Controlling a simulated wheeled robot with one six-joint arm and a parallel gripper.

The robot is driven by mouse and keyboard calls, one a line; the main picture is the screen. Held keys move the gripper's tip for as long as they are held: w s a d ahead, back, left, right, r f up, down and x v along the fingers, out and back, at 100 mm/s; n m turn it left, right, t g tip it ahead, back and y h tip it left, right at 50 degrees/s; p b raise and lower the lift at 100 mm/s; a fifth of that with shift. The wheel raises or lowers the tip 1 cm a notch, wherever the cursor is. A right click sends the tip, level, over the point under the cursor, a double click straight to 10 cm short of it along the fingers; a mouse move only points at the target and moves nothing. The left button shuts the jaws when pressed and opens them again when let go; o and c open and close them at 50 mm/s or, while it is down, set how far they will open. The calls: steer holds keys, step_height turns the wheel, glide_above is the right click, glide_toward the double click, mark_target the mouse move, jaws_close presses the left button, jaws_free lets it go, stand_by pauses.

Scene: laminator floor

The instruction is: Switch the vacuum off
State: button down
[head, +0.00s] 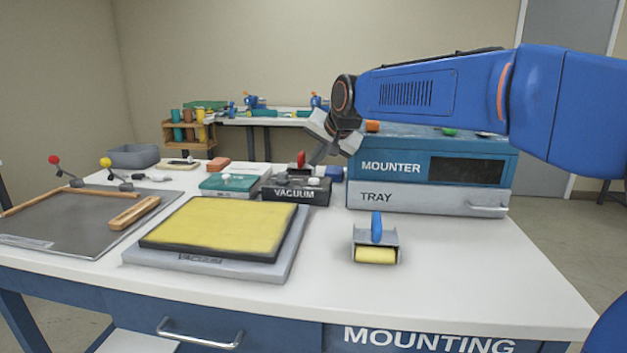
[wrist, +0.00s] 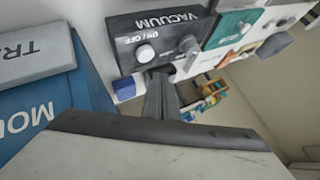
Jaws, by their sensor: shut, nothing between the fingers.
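The black vacuum control box (head: 297,194), lettered VACUUM, stands at the back middle of the table, left of the mounter. In the wrist view the box (wrist: 165,22) appears upside down, with ON/OFF lettering beside a round pale knob (wrist: 146,53). In the head view my gripper (head: 318,156) is over the back of the box, partly hard to make out.
The blue mounter (head: 400,150) with its grey tray drawer (head: 425,200) stands close on the right. A teal box (head: 228,186) sits left of the vacuum box. A yellow pad (head: 220,225) on a grey plate and a roller (head: 376,242) lie in front. The table's front right is clear.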

mark_target(316, 181)
steer(key=shift+r, duration=2)
